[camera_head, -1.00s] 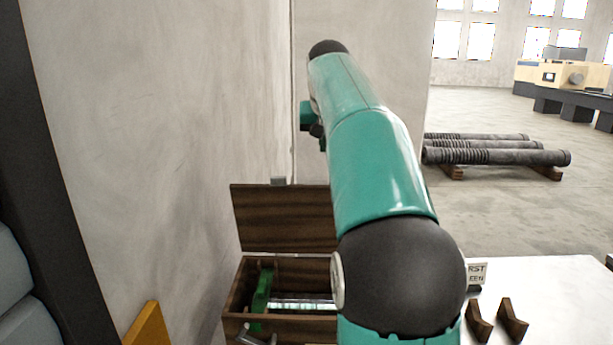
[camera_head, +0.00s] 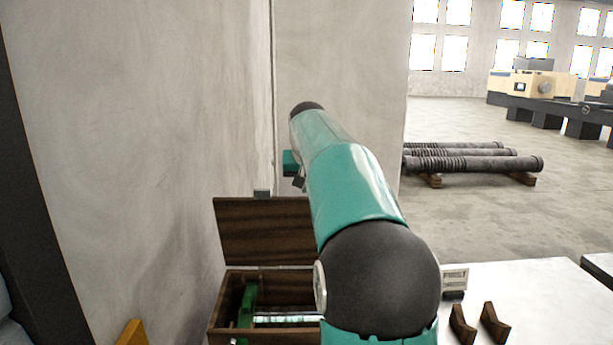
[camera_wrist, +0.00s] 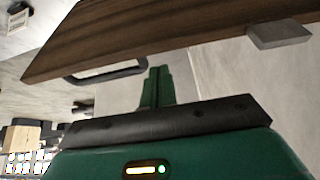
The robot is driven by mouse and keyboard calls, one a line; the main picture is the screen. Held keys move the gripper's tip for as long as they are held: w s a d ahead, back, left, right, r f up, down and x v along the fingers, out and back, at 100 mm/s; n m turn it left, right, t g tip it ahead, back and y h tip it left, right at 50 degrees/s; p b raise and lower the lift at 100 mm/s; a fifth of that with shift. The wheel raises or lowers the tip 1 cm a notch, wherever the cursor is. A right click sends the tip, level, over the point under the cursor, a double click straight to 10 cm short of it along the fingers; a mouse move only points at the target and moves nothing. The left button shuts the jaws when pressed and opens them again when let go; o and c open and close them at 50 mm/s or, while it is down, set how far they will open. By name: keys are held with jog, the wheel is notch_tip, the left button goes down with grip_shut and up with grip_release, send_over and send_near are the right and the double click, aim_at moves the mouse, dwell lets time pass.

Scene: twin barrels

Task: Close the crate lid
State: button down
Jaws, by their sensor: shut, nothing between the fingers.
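The wooden crate (camera_head: 222,335) stands at bottom centre in the head view, with its brown lid (camera_head: 262,225) raised nearly upright behind it. A grey block (camera_head: 262,193) sits on the lid's top edge. My arm hides the right part of lid and crate. In the wrist view the lid (camera_wrist: 150,38) crosses the top, with a dark handle (camera_wrist: 110,76) and a grey block (camera_wrist: 279,34) on it. My gripper (camera_wrist: 157,88) shows green fingers shut together and empty, close to the lid near the handle. I cannot tell whether they touch it.
A green object (camera_head: 247,303) and a shiny bar lie inside the crate. A white table (camera_head: 540,290) with wooden cradles (camera_head: 478,325) and a small sign (camera_head: 455,279) is to the right. A pale wall (camera_head: 140,130) rises close at left. Dark pipes (camera_head: 470,162) lie on the floor behind.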

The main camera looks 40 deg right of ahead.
jog(key=shift+s+a+f, duration=0.25)
jog(key=shift+s+f, duration=0.05)
jog(key=shift+s, duration=0.05)
jog(key=shift+s+a, duration=0.2)
jog(key=shift+w+d, duration=0.1)
